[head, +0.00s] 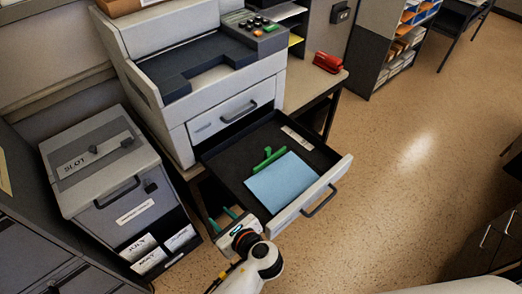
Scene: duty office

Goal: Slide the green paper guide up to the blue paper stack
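The green paper guide (266,159) lies in the open, dark-lined printer drawer (228,158), just behind the blue paper stack (283,182). A small upright part stands on the guide. The guide runs roughly along the stack's back edge; I cannot tell whether they touch or a narrow gap is between them. The blue stack lies flat towards the drawer's front. My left gripper (222,218) is outside the drawer, by its front left corner. Its two teal fingertips are apart with nothing between them. My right gripper is not in view.
The drawer front with its handle (319,201) juts out over the floor. A pale labelled strip (296,138) lies at the drawer's right side. A grey slotted box (104,170) stands left of the printer (200,75). A red stapler-like object (327,62) sits on the table. The floor at right is clear.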

